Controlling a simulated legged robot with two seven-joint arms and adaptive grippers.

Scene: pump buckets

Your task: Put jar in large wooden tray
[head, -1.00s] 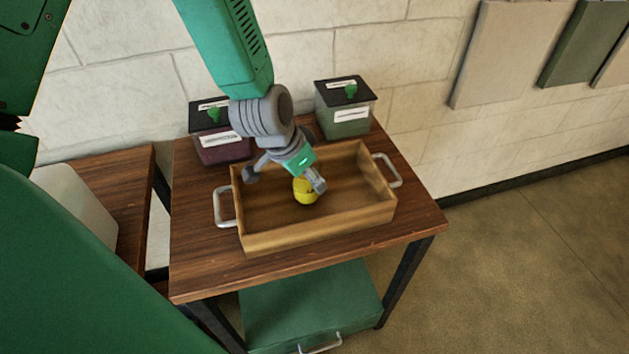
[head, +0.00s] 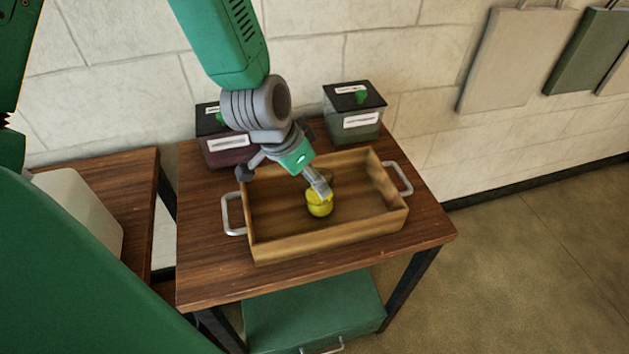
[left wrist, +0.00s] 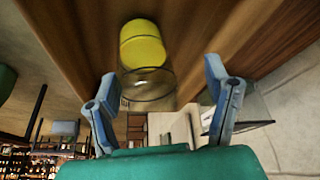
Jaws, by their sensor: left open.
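The jar (head: 319,209) has a yellow end and stands inside the large wooden tray (head: 330,237), near its middle. In the left wrist view the yellow end of the jar (left wrist: 142,45) and its clear glass part show just beyond my fingers, against the wood. My left gripper (head: 284,182) is above the tray with its fingers spread wide. One finger hides part of the jar in the head view. In the left wrist view the open left gripper (left wrist: 161,80) has nothing clamped between its fingers; whether a finger touches the jar I cannot tell. My right gripper is not in view.
Two labelled, dark-lidded bins stand behind the tray: a purple one (head: 228,153) and a green one (head: 352,127). The wooden table (head: 205,225) is bare left of the tray. A green box (head: 315,315) sits below. A stone wall rises behind.

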